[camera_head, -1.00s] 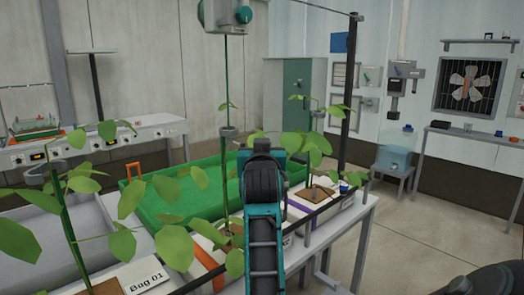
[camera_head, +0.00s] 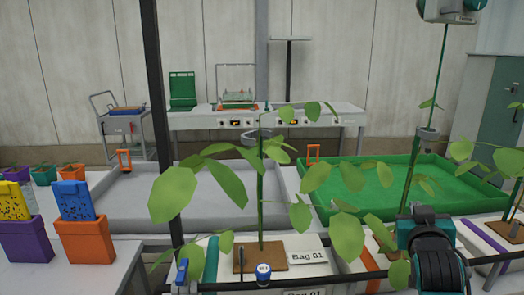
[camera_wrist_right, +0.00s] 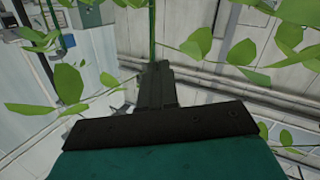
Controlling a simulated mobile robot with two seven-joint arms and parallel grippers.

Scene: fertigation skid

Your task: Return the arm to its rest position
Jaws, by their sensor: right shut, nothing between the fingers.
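My right arm (camera_head: 435,250), teal and black, comes up at the lower right of the head view, in front of the bench. Its fingers cannot be made out there. In the right wrist view my right gripper (camera_wrist_right: 156,68) shows as dark fingers, shut and empty. A green stem (camera_wrist_right: 153,35) runs upward in line with the fingertips; I cannot tell whether they touch. My left gripper is not in view.
A leafy plant (camera_head: 260,190) rises from the bag labelled Bag 01 (camera_head: 307,257). A dark post (camera_head: 160,120) and a front rail cross the view. A green tray (camera_head: 400,190) and a grey tray (camera_head: 130,195) lie behind. Leaves (camera_wrist_right: 65,82) surround the right gripper.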

